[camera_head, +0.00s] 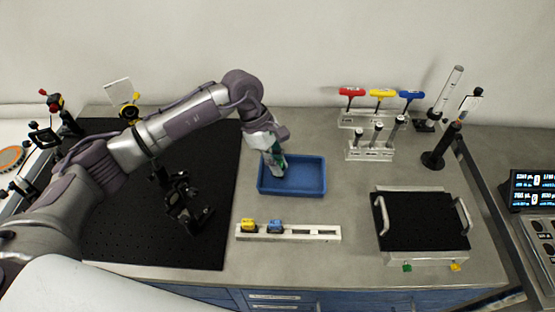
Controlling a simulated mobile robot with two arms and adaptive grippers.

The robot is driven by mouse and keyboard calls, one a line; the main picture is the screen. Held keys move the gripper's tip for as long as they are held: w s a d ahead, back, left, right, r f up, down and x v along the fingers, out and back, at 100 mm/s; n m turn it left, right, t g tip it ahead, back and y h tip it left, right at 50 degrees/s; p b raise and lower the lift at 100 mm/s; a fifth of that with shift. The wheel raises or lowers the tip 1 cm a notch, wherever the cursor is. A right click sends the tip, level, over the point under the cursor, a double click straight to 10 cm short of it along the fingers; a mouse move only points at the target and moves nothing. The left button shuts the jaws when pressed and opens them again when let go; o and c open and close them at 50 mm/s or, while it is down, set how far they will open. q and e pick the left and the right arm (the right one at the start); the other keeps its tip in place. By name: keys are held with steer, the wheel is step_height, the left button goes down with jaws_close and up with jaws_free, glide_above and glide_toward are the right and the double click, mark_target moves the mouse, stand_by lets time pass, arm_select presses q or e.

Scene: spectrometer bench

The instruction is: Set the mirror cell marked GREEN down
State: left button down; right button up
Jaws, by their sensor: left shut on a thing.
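My left gripper (276,164) points down inside the outline of the blue tray (311,190), toward its back left corner. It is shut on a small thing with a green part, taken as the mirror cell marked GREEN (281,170). The fingers hide most of the cell, and I cannot tell whether it touches the tray floor. The rest of the tray looks empty. My right gripper is out of view.
A pale rail (310,234) with a yellow block (248,225) and a blue block (275,226) lies in front of the tray. A black breadboard (120,235) with optic mounts is left. A handled black-topped plate (420,222) and a hex-key rack (358,119) stand right.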

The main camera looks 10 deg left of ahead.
arm_select(q)
steer(key=shift+f, duration=0.1)
steer(key=c, duration=1.2)
jaws_free()
steer(key=shift+r, duration=0.2)
steer(key=shift+w+a+r, duration=0.1)
steer(key=shift+r, duration=0.1)
steer(key=b+v, duration=0.4)
steer(key=v, duration=0.7)
steer(key=shift+r, duration=0.25)
